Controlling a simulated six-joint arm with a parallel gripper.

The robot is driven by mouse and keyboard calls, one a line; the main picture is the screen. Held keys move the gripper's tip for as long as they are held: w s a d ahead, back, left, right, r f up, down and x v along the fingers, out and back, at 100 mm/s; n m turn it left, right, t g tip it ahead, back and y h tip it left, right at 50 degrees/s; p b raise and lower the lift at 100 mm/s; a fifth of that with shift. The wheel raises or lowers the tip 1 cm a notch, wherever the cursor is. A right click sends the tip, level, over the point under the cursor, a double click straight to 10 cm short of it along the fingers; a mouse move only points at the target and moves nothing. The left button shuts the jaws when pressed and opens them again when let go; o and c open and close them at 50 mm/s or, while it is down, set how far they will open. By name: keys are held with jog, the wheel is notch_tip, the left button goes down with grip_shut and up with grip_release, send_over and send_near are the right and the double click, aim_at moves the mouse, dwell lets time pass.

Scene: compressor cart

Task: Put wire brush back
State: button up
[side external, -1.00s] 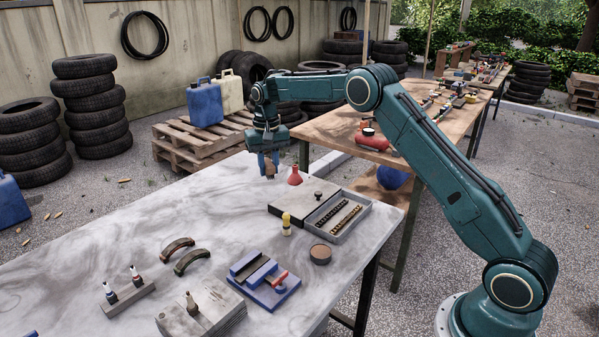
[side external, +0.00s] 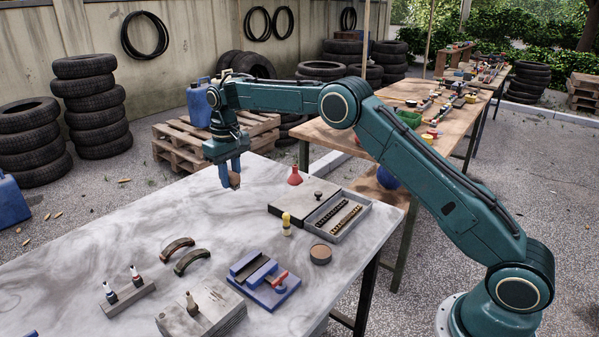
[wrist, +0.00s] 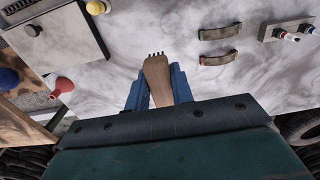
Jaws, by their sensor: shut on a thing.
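My gripper (side external: 232,178) has blue fingers and is shut on the wire brush (side external: 235,181), held above the far part of the pale marbled table (side external: 110,225). In the wrist view the brush (wrist: 156,80) shows a brown wooden handle between the blue fingers (wrist: 158,88). Dark, short bristles stick out at its far end. In the side view the fingers hide part of the brush. No holder is clearly recognisable as the brush's own.
Two curved brown pieces (side external: 185,255), a rack with two spark plugs (side external: 127,292), a blue vise (side external: 264,280), a grey block (side external: 205,315), a round tin (side external: 320,254), a yellow bottle (side external: 286,224), a red funnel (side external: 295,176) and a grey case (side external: 338,215) stand on the table.

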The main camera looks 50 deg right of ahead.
aim_at(239, 239)
notch_tip(239, 239, down, 17)
jog(key=shift+f, duration=0.2)
dwell(0.7)
jog(key=shift+f, duration=0.15)
jog(key=o, duration=1)
jog(key=shift+c, duration=0.2)
notch_tip(239, 239, up, 12)
jog(key=shift+r, duration=0.2)
dwell(0.5)
